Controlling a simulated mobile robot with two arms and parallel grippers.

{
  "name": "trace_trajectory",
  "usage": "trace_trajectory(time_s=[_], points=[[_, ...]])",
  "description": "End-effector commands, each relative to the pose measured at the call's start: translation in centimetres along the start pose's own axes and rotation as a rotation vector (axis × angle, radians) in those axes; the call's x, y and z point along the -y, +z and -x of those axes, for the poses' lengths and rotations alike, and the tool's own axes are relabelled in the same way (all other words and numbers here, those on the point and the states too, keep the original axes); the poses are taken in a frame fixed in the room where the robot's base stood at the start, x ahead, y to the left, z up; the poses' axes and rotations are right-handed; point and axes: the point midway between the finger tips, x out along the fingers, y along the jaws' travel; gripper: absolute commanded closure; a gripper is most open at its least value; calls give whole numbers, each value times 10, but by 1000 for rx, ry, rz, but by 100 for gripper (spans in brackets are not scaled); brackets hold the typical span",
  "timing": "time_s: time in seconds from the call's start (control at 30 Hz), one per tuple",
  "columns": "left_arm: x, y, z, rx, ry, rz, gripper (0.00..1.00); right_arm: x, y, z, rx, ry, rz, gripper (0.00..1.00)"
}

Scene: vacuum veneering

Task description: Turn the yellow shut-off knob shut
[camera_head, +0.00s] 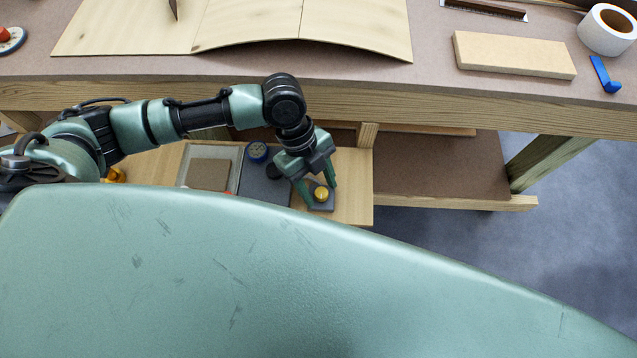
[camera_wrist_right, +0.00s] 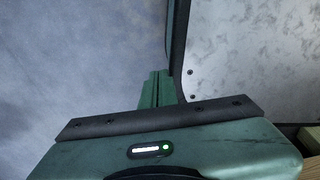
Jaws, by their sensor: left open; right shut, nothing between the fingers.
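The yellow knob (camera_head: 321,193) sits on a small dark block at the right end of a wooden board (camera_head: 352,180) below the workbench top. My left gripper (camera_head: 320,194) is open and points down at the knob, with one finger on each side of it in the head view. I cannot tell whether the fingers touch it. My right gripper (camera_wrist_right: 157,90) is shut and empty in the right wrist view, with its fingers together. The knob does not show in that view.
Floor is clear at right.

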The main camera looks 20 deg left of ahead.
Motion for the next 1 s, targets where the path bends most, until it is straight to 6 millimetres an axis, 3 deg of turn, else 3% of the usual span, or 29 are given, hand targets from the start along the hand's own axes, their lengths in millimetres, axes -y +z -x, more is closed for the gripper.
trace_trajectory(time_s=[0.07, 0.1, 0.27, 0.67, 1.0], points=[[0, 0, 0, 0, 0, 0, 50, 0, 2, 0, 3, 0, 0, 100], [0, 0, 0, 0, 0, 0, 56, 0, 3, 0, 5, 0, 0, 100], [0, 0, 0, 0, 0, 0, 100, 1, 11, 0, 17, -1, 0, 100], [-1, -2, 3, -2, -19, 52, 100, 2, 16, 13, 26, -2, 0, 100], [-4, -4, 7, -3, -110, 279, 100, 0, 8, 56, 22, -2, 0, 100]])
